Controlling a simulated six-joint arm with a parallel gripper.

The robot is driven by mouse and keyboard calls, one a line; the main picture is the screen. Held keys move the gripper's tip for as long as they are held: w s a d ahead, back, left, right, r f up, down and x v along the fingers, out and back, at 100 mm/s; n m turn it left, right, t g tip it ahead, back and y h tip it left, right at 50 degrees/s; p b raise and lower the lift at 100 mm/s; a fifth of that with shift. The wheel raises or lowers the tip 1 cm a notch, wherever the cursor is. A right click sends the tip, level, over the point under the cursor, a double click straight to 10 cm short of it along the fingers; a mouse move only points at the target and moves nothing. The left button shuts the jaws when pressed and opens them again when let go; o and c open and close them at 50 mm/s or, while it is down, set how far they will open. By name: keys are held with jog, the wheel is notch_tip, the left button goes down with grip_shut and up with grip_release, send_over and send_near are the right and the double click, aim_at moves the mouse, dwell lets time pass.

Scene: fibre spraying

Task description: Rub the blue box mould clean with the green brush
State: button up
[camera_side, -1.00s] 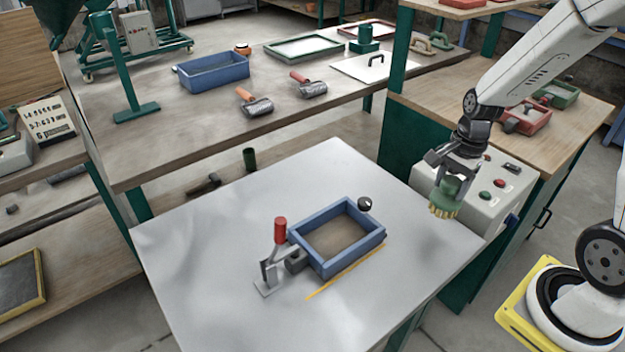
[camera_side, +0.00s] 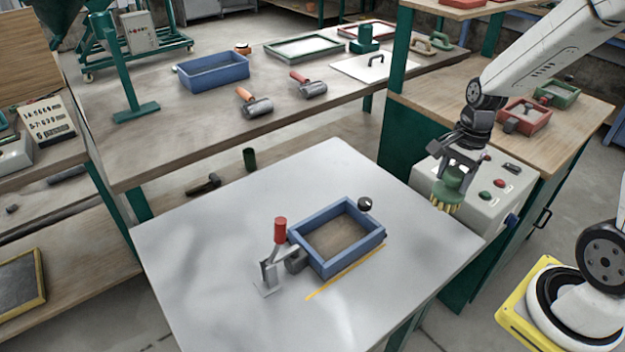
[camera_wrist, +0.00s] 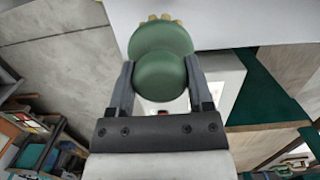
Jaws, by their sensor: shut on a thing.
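The blue box mould (camera_side: 338,238) sits on the grey-white table, held between a toggle clamp with a red handle (camera_side: 280,231) at its left and a dark round knob (camera_side: 365,204) at its back right corner. Its inside floor looks brownish. My gripper (camera_side: 457,170) is shut on the green brush (camera_side: 450,188), whose yellowish bristles point down. The brush is in the air near the table's right edge, to the right of the mould and apart from it. In the wrist view the green brush (camera_wrist: 162,75) sits between the two fingers, with bristle tips showing at the top.
A control box (camera_side: 488,190) with red and green buttons stands right behind the brush in the side view. A yellow line (camera_side: 345,272) runs along the mould's front. Another blue box (camera_side: 212,72) and rollers are on the back bench. The white table (camera_side: 210,270) is clear around the mould.

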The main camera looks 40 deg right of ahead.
jog(key=shift+r, duration=2.4)
jog(key=shift+w+a+r, duration=0.15)
jog(key=shift+w+a, duration=0.1)
jog(key=w+a, duration=0.6)
jog(key=a, duration=0.5)
jog(key=w+a, duration=0.5)
jog(key=a, duration=0.5)
notch_tip(320, 180, down, 6)
jog(key=shift+w+a, duration=0.25)
